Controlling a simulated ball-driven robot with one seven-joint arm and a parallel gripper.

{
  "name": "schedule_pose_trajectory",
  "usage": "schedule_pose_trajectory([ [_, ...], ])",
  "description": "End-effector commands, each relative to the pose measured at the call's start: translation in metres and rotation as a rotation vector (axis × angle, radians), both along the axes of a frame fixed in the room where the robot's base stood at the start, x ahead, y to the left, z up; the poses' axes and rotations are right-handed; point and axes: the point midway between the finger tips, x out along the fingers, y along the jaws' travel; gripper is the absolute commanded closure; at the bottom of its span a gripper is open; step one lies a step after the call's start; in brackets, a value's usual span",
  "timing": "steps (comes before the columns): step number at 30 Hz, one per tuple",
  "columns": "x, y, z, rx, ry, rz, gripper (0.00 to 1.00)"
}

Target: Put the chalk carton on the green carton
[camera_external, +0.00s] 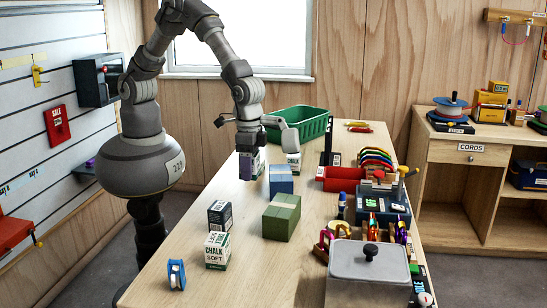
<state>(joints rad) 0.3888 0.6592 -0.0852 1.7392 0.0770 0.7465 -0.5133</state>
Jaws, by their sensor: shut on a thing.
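A white and green carton marked CHALK SOFT (217,251) stands upright on the near left of the table. The green carton (281,218) stands to its right, near the middle, with nothing on top. My gripper (251,152) is beyond the green carton, to its upper left in the picture. The fingers are partly hidden, and I cannot tell whether this carton touches the table.
A blue carton (281,180) stands just behind the green carton, and a white and green one (294,161) behind that. A dark carton (219,217) stands behind the CHALK carton. A lidded grey box (350,268) and red tray (340,180) are right. The near middle table is clear.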

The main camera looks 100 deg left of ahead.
Motion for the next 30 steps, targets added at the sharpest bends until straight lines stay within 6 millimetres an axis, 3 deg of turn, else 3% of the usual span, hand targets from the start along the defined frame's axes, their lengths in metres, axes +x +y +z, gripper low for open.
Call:
schedule_pose_trajectory([
  [3,0.033,-0.015,-0.006,-0.001,-0.001,0.000,0.70],
  [9,0.064,-0.029,-0.007,0.000,0.001,0.000,0.70],
  [14,0.075,-0.034,-0.008,0.000,0.001,0.000,0.70],
  [21,0.074,-0.033,-0.043,0.000,0.001,0.000,0.70],
  [30,0.074,-0.033,-0.044,0.000,0.000,0.000,0.70],
])
